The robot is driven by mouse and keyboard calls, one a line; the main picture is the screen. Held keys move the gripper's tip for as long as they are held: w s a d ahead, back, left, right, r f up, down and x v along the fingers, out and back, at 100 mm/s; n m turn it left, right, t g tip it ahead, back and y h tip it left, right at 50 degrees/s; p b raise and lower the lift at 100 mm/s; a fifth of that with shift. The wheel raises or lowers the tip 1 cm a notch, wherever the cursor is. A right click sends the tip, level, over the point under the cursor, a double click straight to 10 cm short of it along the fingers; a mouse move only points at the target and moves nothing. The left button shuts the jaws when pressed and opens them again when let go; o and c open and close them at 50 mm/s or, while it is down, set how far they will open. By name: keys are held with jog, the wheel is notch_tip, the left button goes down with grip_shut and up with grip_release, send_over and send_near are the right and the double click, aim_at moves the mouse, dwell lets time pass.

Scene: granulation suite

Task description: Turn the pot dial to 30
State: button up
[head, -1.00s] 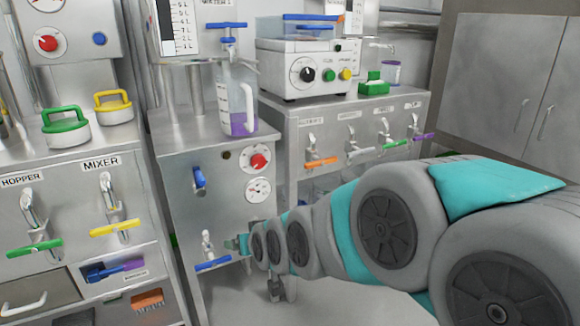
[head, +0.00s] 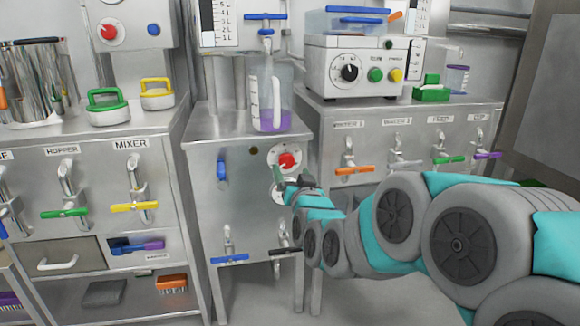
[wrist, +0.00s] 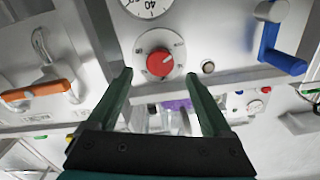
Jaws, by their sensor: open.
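The pot dial is a red knob on a round white scale on the middle cabinet's front; it shows in the head view (head: 289,160) and in the wrist view (wrist: 160,64). A pale mark shows on the knob in the wrist view, but the scale figures are too small to read. My gripper (head: 284,183) is just below the dial in the head view. In the wrist view my gripper (wrist: 158,77) has its two dark green fingers spread and empty, with the dial seen between and beyond the tips. No contact with the knob shows.
A round white gauge (wrist: 146,4) sits beside the dial, partly hidden by my gripper in the head view. A blue handle (head: 221,169) is left of it. Blue (head: 229,259) and black (head: 285,252) tap handles are below. A jug (head: 270,95) stands on top.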

aim_at(287, 163)
jog(key=x, duration=0.5)
grip_shut()
dwell(0.7)
